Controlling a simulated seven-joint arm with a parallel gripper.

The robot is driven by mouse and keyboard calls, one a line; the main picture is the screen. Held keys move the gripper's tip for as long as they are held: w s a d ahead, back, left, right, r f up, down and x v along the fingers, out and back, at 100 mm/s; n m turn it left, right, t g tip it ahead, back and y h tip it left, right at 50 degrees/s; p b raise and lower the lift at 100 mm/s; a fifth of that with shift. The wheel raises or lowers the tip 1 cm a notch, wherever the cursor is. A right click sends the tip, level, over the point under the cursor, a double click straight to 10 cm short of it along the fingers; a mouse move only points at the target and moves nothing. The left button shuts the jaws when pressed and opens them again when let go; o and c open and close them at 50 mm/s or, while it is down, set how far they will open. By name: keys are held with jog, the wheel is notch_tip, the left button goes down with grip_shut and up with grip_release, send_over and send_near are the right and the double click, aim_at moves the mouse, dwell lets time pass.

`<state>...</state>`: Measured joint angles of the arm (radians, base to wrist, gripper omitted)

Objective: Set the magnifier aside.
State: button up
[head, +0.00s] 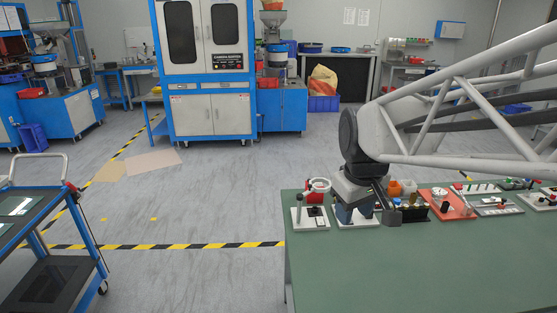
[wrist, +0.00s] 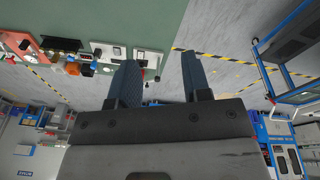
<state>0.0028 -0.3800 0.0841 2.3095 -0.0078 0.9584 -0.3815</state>
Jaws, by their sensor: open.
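A white ring on a small stand, which looks like the magnifier (head: 319,184), is at the left end of the row of items on the green table. It stands by a red block, over a white base plate (head: 311,222). My gripper (head: 352,212) points down just right of it, in front of the row. In the wrist view my gripper's two fingers (wrist: 160,60) are apart with nothing clearly held between them. A white plate and a small red part (wrist: 157,76) show between and beyond the fingers there. The ring itself is not clear in the wrist view.
The green table (head: 430,270) is bare across its front. Right of my gripper are an orange jar (head: 394,188), a red tray (head: 450,205) and several small fixtures. The table's left edge is close to the ring. A blue cart (head: 50,225) stands on the floor at left.

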jog(key=w+f+n+g, duration=0.15)
jog(key=w+n, duration=0.45)
jog(key=w, duration=1.4)
jog(key=n, duration=0.7)
send_over(310, 185)
jog(key=shift+g, duration=0.25)
notch_tip(310, 185, down, 10)
jog(key=shift+f, duration=0.15)
jog(key=shift+f, duration=0.1)
jog(key=shift+f, duration=3.8)
grip_shut()
